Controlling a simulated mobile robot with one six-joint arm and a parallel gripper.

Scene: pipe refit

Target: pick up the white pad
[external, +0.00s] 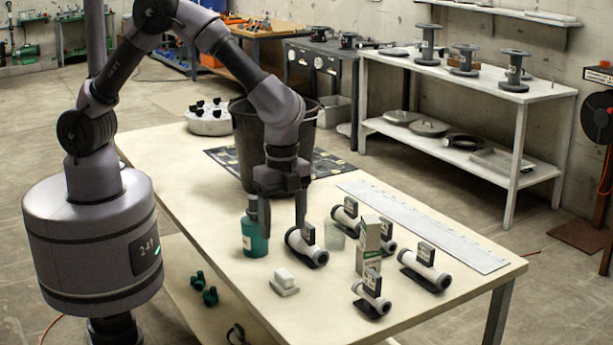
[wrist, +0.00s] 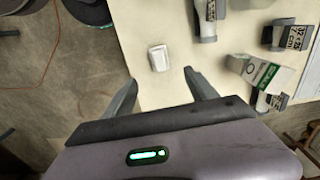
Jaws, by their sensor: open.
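The white pad (external: 285,281) lies near the front left edge of the table, with what looks like a white block on a thin white base. It also shows in the wrist view (wrist: 158,57), beyond my fingertips and roughly between them. My gripper (external: 279,228) points down above the table, behind the pad in the external view. Its two fingers are apart and empty in the wrist view (wrist: 160,78). The pad is apart from both fingers.
A teal bottle (external: 254,236) stands close to my gripper's left finger. Grey pipe pieces with labels (external: 307,245) and an upright box (external: 370,243) stand to the right. A black bin (external: 243,130) is behind my gripper. The tabletop in front of the pad is clear.

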